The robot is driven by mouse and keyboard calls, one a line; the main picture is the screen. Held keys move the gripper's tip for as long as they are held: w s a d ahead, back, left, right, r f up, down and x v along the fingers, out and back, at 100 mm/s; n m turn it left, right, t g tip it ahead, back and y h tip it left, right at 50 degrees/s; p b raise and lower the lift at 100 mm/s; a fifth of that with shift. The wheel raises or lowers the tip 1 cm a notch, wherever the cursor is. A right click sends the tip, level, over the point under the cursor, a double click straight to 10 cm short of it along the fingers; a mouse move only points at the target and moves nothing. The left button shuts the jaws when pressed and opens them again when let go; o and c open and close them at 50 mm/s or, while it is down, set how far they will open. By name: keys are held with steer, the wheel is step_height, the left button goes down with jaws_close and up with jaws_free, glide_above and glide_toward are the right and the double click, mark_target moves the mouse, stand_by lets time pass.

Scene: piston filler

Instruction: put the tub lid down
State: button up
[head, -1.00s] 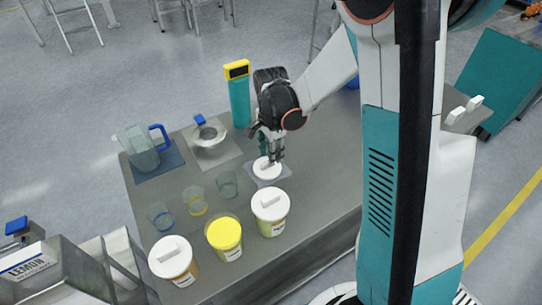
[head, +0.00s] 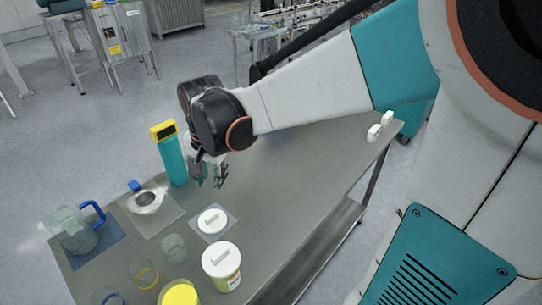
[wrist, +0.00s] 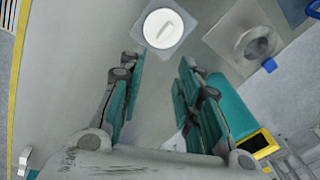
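The tub lid (head: 212,221) is a white disc with a raised bar handle. It lies flat on a pale square mat (head: 233,229) on the metal table. It also shows in the wrist view (wrist: 163,29), ahead of the fingers and apart from them. My gripper (head: 208,176) is above the table, behind the lid and clear of it. In the wrist view my gripper (wrist: 158,75) has its two teal-padded fingers spread wide with nothing between them.
A teal bottle-like device (head: 172,158) with a yellow top stands close to my gripper. A metal funnel (head: 146,201), a jug (head: 70,229), clear cups (head: 173,247), a yellow-filled tub (head: 180,293) and a white-lidded tub (head: 222,265) stand nearby.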

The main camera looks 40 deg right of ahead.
steer(key=s+a+r+n+t, duration=0.1)
steer(key=s+r+n+t, duration=0.4)
steer(key=s+n, duration=0.6)
steer(key=shift+s+r, duration=0.2)
steer(key=shift+s, duration=1.25)
steer(key=shift+f, duration=0.1)
